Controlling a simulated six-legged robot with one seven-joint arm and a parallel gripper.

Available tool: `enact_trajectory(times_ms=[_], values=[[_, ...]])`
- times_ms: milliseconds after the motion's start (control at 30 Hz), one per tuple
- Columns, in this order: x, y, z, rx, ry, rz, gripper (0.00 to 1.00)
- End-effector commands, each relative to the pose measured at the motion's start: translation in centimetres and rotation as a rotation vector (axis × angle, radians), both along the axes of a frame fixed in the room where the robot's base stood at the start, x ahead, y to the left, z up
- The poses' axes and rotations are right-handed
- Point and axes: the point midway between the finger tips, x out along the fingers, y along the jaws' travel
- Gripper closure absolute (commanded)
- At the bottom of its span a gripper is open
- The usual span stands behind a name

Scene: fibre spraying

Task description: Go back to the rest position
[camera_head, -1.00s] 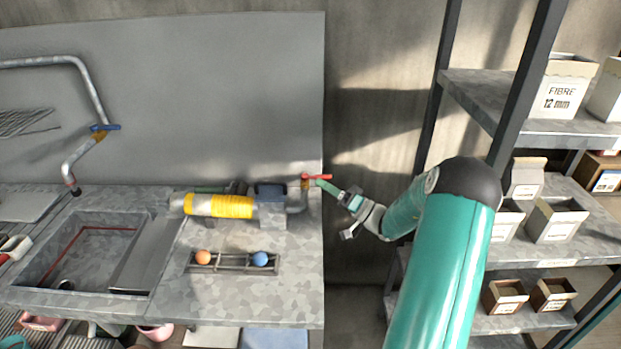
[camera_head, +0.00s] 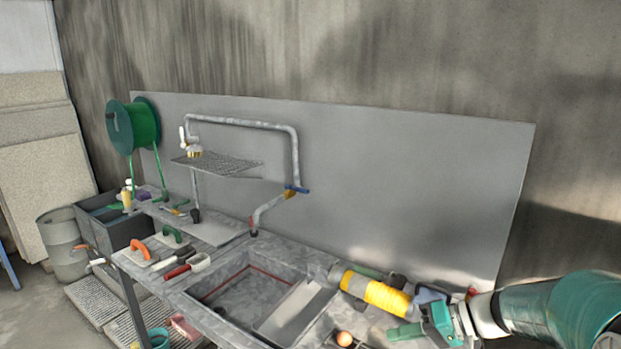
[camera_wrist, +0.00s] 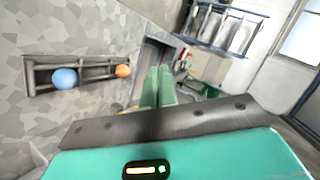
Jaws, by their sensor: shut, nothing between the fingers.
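My gripper (camera_head: 398,332) is at the lower right of the head view, at the end of my teal arm. It is in front of the yellow-wrapped cylinder (camera_head: 378,294) on the worktop. In the wrist view my gripper (camera_wrist: 158,78) shows two green fingers side by side, shut and empty. An orange ball (camera_head: 344,338) sits near the bottom edge of the head view. The wrist view shows the orange ball (camera_wrist: 123,71) and a blue ball (camera_wrist: 64,78) in a small rack (camera_wrist: 92,60), left of the fingers.
A sink (camera_head: 232,290) is set in the worktop, with a bent pipe (camera_head: 296,160) above it. A grey back panel (camera_head: 420,180) stands behind. Trowels (camera_head: 143,250), a green reel (camera_head: 140,125) and a drum (camera_head: 62,240) are at the left.

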Motion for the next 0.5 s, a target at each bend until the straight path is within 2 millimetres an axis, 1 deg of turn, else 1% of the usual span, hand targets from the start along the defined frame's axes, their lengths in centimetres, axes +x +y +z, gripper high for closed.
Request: enact_trajectory(times_ms=[33,100,200,333,500], values=[[-1.4,1.4,0.4,-0.074,0.033,0.022,1.00],[-3.3,2.6,0.6,-0.174,0.082,0.033,1.00],[-5.9,3.7,0.9,-0.317,0.134,0.031,1.00],[-9.0,4.4,1.4,-0.496,0.161,-0.001,1.00],[-12.6,4.2,2.4,-0.702,0.134,-0.087,1.00]])
